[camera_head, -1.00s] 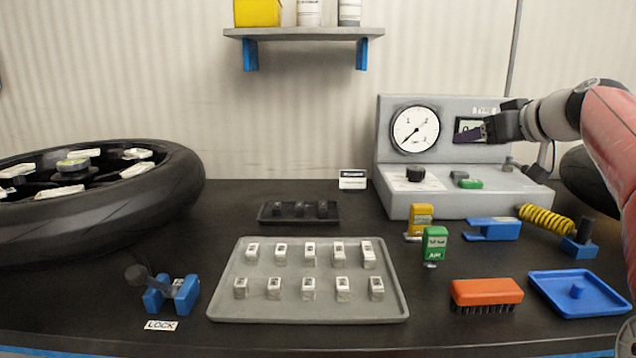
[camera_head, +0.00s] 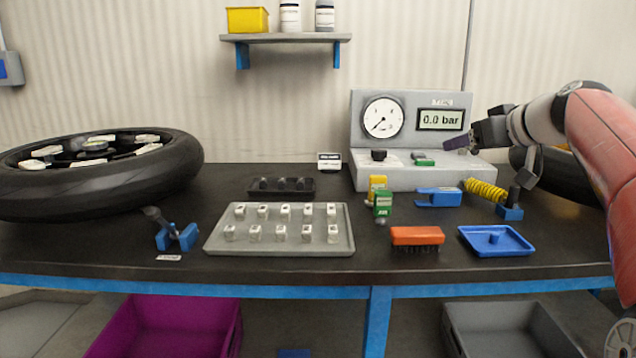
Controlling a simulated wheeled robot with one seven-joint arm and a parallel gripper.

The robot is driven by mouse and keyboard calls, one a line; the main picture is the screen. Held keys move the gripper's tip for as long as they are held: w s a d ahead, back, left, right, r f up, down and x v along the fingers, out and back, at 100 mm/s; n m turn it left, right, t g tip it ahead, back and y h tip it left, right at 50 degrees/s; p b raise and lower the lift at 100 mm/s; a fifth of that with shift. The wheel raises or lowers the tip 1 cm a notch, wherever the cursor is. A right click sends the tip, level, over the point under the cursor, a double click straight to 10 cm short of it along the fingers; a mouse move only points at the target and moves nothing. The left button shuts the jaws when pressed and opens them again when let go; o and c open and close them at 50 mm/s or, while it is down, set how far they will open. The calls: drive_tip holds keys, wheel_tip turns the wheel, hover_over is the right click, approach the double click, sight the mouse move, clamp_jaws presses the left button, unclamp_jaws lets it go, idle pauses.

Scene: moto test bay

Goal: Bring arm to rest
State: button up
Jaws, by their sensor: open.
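My gripper (camera_head: 467,144) is at the right, in front of the right edge of the grey gauge unit (camera_head: 360,177). It is open, with nothing seen between its fingers, and points left. My arm comes in from the right edge, raised above the workbench (camera_head: 330,264). The gauge unit has a round dial (camera_head: 382,117) and a display (camera_head: 441,119) reading 0.0 bar.
A tyre (camera_head: 150,178) lies at left. A grey tray (camera_head: 280,249) of small white blocks is central. An orange brush (camera_head: 417,236), a blue dish (camera_head: 496,251) and a yellow spring (camera_head: 484,189) lie at right. A purple bin (camera_head: 165,330) and grey bin (camera_head: 510,325) stand below.

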drive_tip(key=s+a+f, duration=0.1)
drive_tip(key=a+f, duration=0.1)
drive_tip(key=s+a+f+g, duration=0.1)
drive_tip(key=a+f, duration=0.2)
drive_tip(key=s+a+f+g+h+b, duration=0.1)
drive_tip(key=a+f, duration=0.1)
drive_tip(key=a, duration=0.1)
drive_tip(key=shift+f+m, duration=0.25)
drive_tip(key=shift+m, duration=0.05)
drive_tip(key=s+a+f+m+g+h+b, duration=0.1)
drive_tip(key=s+a+f+g+h+b, duration=0.1)
drive_tip(key=s+a+f, duration=0.55)
drive_tip(key=s+d+f+m+g+h+b, duration=0.1)
drive_tip(key=s+f+m+g+b, duration=0.1)
drive_tip(key=s+f, duration=1.7)
drive_tip(key=s, duration=0.2)
drive_tip(key=shift+s+d+f+g, duration=0.15)
drive_tip(key=shift+s+d+g, duration=0.15)
drive_tip(key=shift+d, duration=0.1)
